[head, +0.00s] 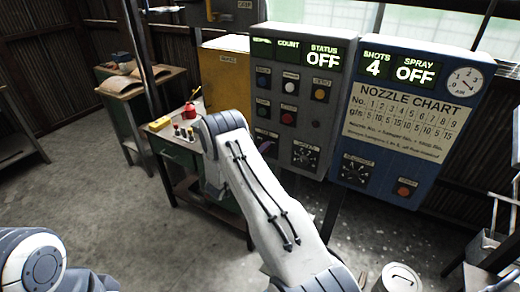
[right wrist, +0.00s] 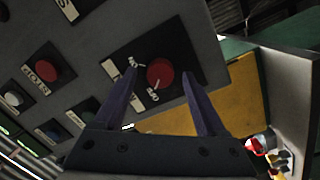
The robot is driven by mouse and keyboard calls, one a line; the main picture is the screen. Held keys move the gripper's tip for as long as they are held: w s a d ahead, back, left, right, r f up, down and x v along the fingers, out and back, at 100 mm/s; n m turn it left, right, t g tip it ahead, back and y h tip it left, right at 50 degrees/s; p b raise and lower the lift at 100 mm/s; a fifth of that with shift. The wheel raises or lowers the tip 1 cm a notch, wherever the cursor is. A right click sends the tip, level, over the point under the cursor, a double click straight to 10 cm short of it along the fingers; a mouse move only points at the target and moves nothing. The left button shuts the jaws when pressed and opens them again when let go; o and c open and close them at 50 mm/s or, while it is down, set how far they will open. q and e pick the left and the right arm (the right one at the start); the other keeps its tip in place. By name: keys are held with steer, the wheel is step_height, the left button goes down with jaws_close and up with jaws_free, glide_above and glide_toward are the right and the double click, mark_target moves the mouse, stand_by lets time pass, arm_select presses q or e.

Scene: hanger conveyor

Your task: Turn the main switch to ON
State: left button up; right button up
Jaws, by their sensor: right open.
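The main switch is a round red knob (right wrist: 160,73) on a black plate with white lettering, near a corner of the grey control panel (head: 325,65). My right gripper (right wrist: 159,71) is open, with one dark finger on each side of the knob. Gaps show between the knob and both fingers; I cannot tell how deep they reach. In the head view, my right arm hides most of the gripper and the switch. The panel's STATUS display (head: 324,59) reads OFF. My left gripper is out of view.
A blue panel (head: 400,190) with a nozzle chart stands to the right and shows SPRAY OFF. Other buttons, including a red button (right wrist: 42,69), are near the switch. A yellow cabinet (head: 225,80) and a green side table (head: 180,155) stand left.

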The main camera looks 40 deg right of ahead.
jaws_close()
stand_by(0.3)
steer(key=shift+s+d+r+m+t+y+b, duration=0.1)
steer(key=shift+m+t+y+b, duration=0.15)
steer(key=shift+m+b, duration=2.7)
steer(key=shift+s+m+t+y+b, duration=0.1)
steer(key=shift+m+t+y+b, duration=0.1)
steer(key=shift+m+b, duration=2.75)
steer(key=shift+s+d+r+m+t+y+b, duration=0.15)
steer(key=shift+m+y+b, duration=0.1)
steer(key=shift+m+b, duration=2.7)
steer(key=shift+w+a+f+n+b, duration=0.1)
steer(key=shift+n+b, duration=0.15)
steer(key=shift+b, duration=0.1)
